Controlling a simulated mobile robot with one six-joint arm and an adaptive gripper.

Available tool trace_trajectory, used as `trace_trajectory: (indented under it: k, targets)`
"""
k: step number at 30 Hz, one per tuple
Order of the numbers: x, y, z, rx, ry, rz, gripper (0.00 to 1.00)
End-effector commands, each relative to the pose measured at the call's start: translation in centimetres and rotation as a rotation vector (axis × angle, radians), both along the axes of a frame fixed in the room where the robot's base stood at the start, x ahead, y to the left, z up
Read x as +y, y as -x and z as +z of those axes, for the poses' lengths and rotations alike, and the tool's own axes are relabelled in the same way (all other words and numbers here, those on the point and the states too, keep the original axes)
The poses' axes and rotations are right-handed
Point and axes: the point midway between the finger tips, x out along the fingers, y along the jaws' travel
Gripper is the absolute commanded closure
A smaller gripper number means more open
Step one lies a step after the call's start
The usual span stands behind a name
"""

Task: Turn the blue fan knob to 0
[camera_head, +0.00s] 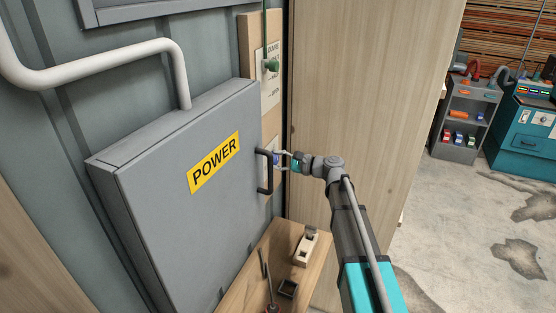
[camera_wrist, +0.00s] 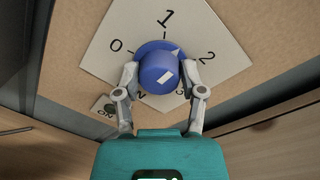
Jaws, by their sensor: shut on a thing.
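The blue fan knob (camera_wrist: 157,72) sits on a white dial plate (camera_wrist: 108,44) in the wrist view. The plate shows 0 at left, 1 at top and 2 at right; marks below are partly hidden by the knob and fingers. A small pale pointer on the knob's base faces up and right, between 1 and 2. A white mark shows on the knob's face. My gripper (camera_wrist: 160,70) is shut on the knob, one finger on each side. In the head view, the knob (camera_head: 277,159) is small and partly hidden, with my gripper (camera_head: 288,160) at it.
A grey POWER cabinet (camera_head: 190,215) with a black handle (camera_head: 264,172) stands close left of my gripper. A tall wooden panel (camera_head: 375,90) stands to the right. A wooden shelf (camera_head: 314,268) with small objects lies below. A small ON label (camera_wrist: 104,106) sits under the dial.

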Motion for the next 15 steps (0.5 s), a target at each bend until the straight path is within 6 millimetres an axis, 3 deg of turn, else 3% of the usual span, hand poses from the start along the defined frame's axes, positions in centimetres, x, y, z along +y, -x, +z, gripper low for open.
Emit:
trace_trajectory:
  k: [15]
  targets:
    - [0.25,-0.05,0.09,-0.461,0.163,-0.003,0.95]
